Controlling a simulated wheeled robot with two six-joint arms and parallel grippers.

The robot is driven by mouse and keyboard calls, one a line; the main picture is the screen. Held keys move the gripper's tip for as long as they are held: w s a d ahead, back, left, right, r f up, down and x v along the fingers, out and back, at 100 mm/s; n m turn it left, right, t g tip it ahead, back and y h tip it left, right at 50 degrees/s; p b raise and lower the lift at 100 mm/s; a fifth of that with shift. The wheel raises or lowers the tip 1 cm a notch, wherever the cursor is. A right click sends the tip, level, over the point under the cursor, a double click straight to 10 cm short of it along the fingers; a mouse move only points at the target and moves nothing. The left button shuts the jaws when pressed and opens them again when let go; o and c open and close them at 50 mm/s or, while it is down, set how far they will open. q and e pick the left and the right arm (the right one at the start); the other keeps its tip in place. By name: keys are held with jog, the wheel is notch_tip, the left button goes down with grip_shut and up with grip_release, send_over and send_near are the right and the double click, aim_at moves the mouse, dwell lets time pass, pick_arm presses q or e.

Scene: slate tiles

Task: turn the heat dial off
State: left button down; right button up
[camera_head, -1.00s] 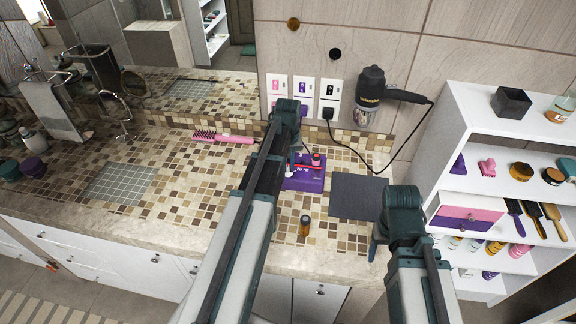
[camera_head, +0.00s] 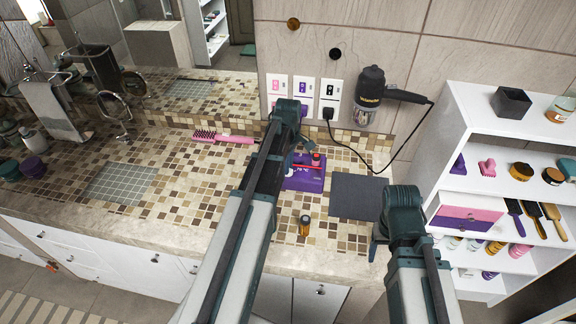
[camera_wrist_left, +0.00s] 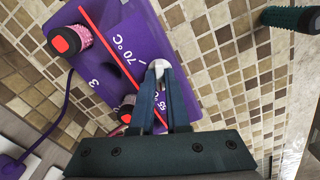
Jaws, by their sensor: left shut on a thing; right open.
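The purple heat base (camera_head: 316,184) stands on the tiled counter, with white markings such as "70 °C" on its top. In the left wrist view the base (camera_wrist_left: 125,20) fills the upper middle. My left gripper (camera_wrist_left: 158,76) is shut on the white heat dial (camera_wrist_left: 158,66), whose lower part the fingers cover. In the head view my left gripper (camera_head: 302,150) reaches down over the base, and the dial is hidden there. Pink-and-black rollers (camera_wrist_left: 68,40) stand on the base, and a red strip (camera_wrist_left: 112,50) crosses it. My right gripper (camera_head: 374,248) is open, in front of the counter's right end.
A dark slate mat (camera_head: 358,196) lies right of the base. A pink brush (camera_head: 224,138) lies at the back. A hair dryer (camera_head: 372,90) hangs on the wall. A white shelf (camera_head: 462,130) stands at right.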

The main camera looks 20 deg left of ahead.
pick_arm(q)
jog(key=shift+n, duration=2.2)
jog(key=c, duration=0.9)
grip_release()
jog(key=shift+r, duration=0.2)
notch_tip(320, 180, up, 14)
jog(key=p, duration=1.3)
jog(key=shift+f+p, duration=0.25)
jog(key=shift+p, duration=0.15)
jog(key=shift+f, duration=0.1)
